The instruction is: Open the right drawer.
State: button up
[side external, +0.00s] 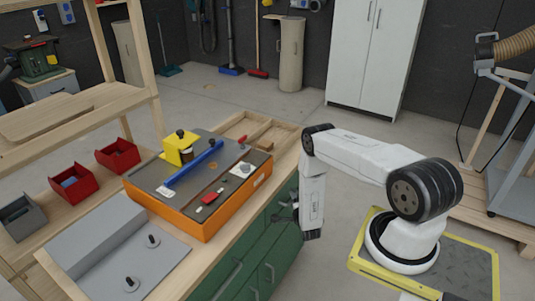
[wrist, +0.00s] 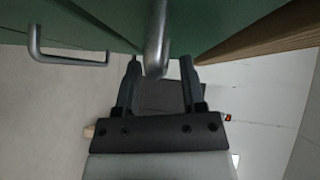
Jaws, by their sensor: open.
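My gripper (wrist: 160,64) is open in the wrist view, with one dark finger on each side of a metal bar handle (wrist: 157,35). The handle is on a green drawer front (wrist: 200,18) and is seen nearly end-on. I cannot tell whether either finger touches it. In the side view my gripper (side external: 286,210) is at the front of the green cabinet (side external: 262,240) under the workbench, near its right end. The drawer beside it is mostly hidden there by my arm. No gap shows at the drawer front.
Another handle (wrist: 68,55) is at the left in the wrist view. A wooden bench edge (wrist: 265,35) is at the right. On the bench stands an orange box (side external: 200,215) with tools on top. The floor before the cabinet is clear up to the yellow-edged base plate (side external: 470,250).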

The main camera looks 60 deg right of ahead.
jog(key=shift+w+d+f, duration=0.1)
jog(key=shift+w+d, duration=0.3)
jog(key=shift+d, duration=0.05)
grip_shut()
dwell(1.3)
